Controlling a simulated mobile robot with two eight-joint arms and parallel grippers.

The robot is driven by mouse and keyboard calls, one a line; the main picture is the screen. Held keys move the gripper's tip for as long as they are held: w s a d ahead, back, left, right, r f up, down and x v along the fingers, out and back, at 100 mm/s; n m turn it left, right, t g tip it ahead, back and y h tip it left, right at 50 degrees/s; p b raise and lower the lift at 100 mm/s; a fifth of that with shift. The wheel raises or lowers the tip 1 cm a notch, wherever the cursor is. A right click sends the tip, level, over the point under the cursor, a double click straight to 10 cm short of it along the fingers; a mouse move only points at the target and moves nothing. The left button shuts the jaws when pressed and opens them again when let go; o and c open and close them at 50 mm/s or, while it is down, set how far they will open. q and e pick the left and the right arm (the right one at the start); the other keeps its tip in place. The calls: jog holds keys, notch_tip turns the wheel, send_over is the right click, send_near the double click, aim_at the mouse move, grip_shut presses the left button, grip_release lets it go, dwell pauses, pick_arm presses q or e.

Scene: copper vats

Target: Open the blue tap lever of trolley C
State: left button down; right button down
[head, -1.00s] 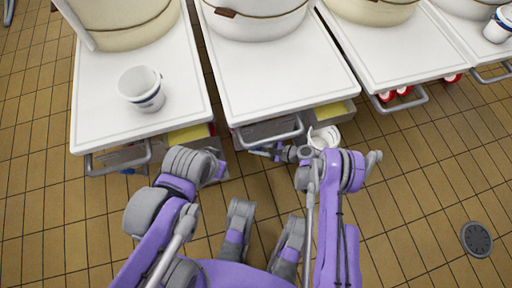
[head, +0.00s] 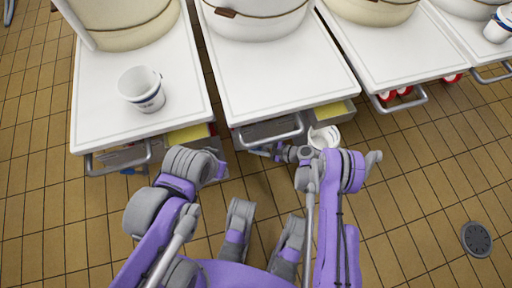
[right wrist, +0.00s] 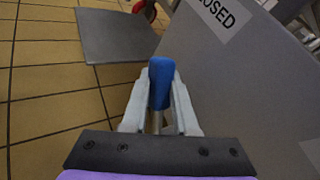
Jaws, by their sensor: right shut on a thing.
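The blue tap lever (right wrist: 160,82) stands between the fingers of my right gripper (right wrist: 160,100) in the right wrist view. The fingers are shut on it, one on each side. In the head view my right gripper (head: 264,151) is low at the front edge of the middle trolley (head: 275,95); the lever is too small and covered to make out there. My left gripper (head: 217,168) is low by the left trolley's front right corner, and its fingers are not clear. No trolley letter is readable.
A panel (right wrist: 230,90) with a label ending "LOSED" stands right of the lever. A white cup (head: 142,89) stands on the left trolley (head: 95,110). A white container (head: 323,137) sits low by the middle trolley. Tiled floor is open at the right, with a drain (head: 476,239).

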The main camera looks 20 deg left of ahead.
aim_at(263, 149)
jog(key=w+d+m+y, duration=0.1)
jog(key=d+r+m+y, duration=0.1)
jog(key=y, duration=0.1)
jog(key=shift+w+d+r+g, duration=0.15)
jog(key=shift+w+d+g, duration=0.1)
jog(key=shift+w+g, duration=0.15)
jog(key=shift+s, duration=0.1)
jog(key=c, duration=1)
grip_release()
jog(key=shift+d, duration=0.1)
jog(key=d, duration=0.3)
jog(key=d+p, duration=0.1)
jog(key=d, duration=0.6)
jog(key=shift+d+r, duration=0.35)
